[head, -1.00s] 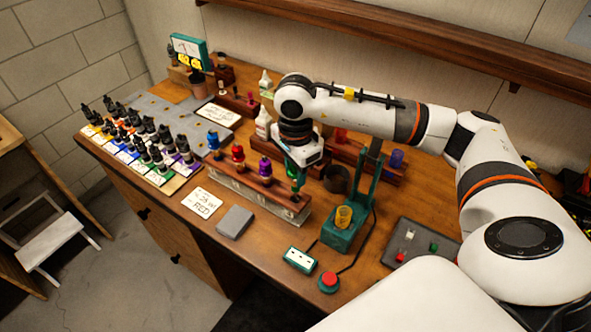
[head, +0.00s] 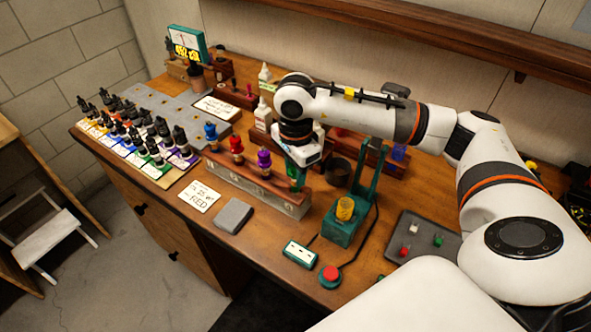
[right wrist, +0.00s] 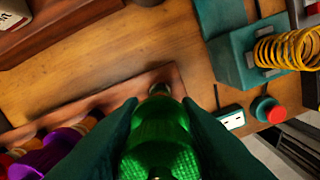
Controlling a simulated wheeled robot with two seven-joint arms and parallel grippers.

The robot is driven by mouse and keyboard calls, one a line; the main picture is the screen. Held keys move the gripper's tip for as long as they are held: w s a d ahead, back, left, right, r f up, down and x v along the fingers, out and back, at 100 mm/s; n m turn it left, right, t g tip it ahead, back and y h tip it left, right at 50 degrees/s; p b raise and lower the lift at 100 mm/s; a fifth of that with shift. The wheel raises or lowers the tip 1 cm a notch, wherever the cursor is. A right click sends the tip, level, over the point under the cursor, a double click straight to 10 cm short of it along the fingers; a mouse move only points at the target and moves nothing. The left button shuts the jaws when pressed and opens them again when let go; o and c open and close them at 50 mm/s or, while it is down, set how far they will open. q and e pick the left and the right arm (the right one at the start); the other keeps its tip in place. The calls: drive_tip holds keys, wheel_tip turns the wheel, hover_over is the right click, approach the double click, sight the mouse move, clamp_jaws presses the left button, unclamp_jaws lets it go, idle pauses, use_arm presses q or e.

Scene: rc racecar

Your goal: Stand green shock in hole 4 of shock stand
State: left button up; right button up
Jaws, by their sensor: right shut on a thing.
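The shock stand (head: 256,193) is a long block with a brown wooden top near the table's front edge. A blue shock (head: 211,133), a red shock (head: 237,148) and a purple shock (head: 264,160) stand upright in it from left to right. My right gripper (head: 297,176) is over the stand's right end, shut on the green shock (right wrist: 160,140). In the right wrist view the green body lies between dark fingers (right wrist: 160,115), its narrow end against or just above the brown top. I cannot tell whether that end is in a hole. My left gripper is out of view.
A teal fixture with a yellow spring (head: 345,208) stands just right of the stand. A red button (head: 329,274) and a grey block (head: 233,215) are in front. Small dark bottles (head: 140,135) fill the left. A brown rack is behind my gripper.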

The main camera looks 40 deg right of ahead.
drive_tip(key=shift+f+b, duration=0.6)
drive_tip(key=shift+f, duration=0.1)
drive_tip(key=o, duration=1.1)
drive_tip(key=shift+c, duration=0.2)
wheel_tip(320, 180, up, 12)
drive_tip(key=shift+f+b, duration=0.1)
drive_tip(key=shift+b, duration=0.9)
